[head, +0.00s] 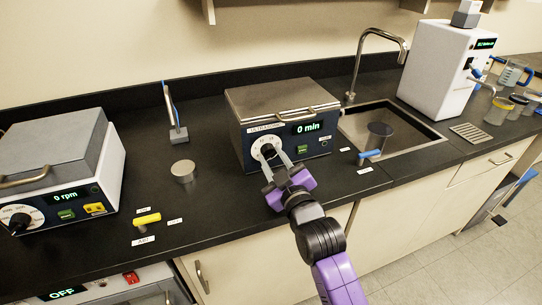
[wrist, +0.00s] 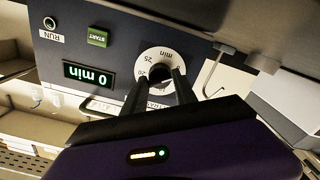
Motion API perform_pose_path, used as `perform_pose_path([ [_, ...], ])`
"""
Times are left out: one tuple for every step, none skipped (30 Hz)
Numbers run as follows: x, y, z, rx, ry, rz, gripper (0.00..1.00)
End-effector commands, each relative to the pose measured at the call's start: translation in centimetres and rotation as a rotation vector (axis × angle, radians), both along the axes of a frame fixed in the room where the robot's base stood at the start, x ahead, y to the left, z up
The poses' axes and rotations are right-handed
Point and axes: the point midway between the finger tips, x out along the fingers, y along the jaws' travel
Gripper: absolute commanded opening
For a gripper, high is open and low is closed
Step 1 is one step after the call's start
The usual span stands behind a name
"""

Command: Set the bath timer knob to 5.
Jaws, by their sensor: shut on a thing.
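The ultrasonic bath (head: 283,118) is a dark blue box with a steel lid on the counter. Its green display (head: 306,128) reads 0 min, also in the wrist view (wrist: 88,76). The timer knob (wrist: 156,73) is dark, on a white dial with minute numbers, among them 20 and 25. My gripper (head: 275,159) reaches the bath's front from below right, its two fingers around the knob and shut on it. The fingers hide much of the knob, and its pointer cannot be made out.
The green START button (wrist: 97,38) and RUN light are beside the display. A sink (head: 390,135) with a tap is right of the bath. A device showing 0 rpm (head: 66,170) stands at left.

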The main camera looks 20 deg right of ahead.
Motion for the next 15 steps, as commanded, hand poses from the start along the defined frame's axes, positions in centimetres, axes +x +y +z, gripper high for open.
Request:
perform_pose_path([
  [0.00, 0.01, 0.02, 0.012, 0.000, 0.000, 0.00],
  [-0.01, 0.02, 0.02, 0.026, 0.000, 0.000, 0.00],
  [-0.01, 0.03, 0.04, 0.058, 0.000, 0.001, 0.00],
  [-0.01, 0.06, 0.05, 0.090, 0.000, 0.001, 0.00],
  [-0.01, 0.08, 0.06, 0.126, 0.000, 0.001, 0.00],
  [-0.01, 0.10, 0.06, 0.178, 0.000, 0.001, 0.00],
  [-0.01, 0.10, 0.06, 0.218, 0.000, 0.001, 0.00],
  [-0.01, 0.09, 0.06, 0.257, 0.000, 0.001, 0.00],
  [-0.01, 0.07, 0.06, 0.305, 0.000, 0.001, 0.00],
  [-0.01, 0.06, 0.06, 0.338, 0.000, 0.001, 0.00],
  [-0.01, 0.04, 0.06, 0.368, 0.000, 0.001, 0.00],
  [-0.01, 0.04, 0.05, 0.401, -0.001, 0.000, 0.00],
  [-0.01, 0.03, 0.04, 0.419, -0.001, 0.000, 0.00],
  [-0.01, 0.03, 0.04, 0.435, -0.001, 0.000, 0.00],
  [-0.01, 0.03, 0.03, 0.447, -0.001, 0.000, 0.00],
])
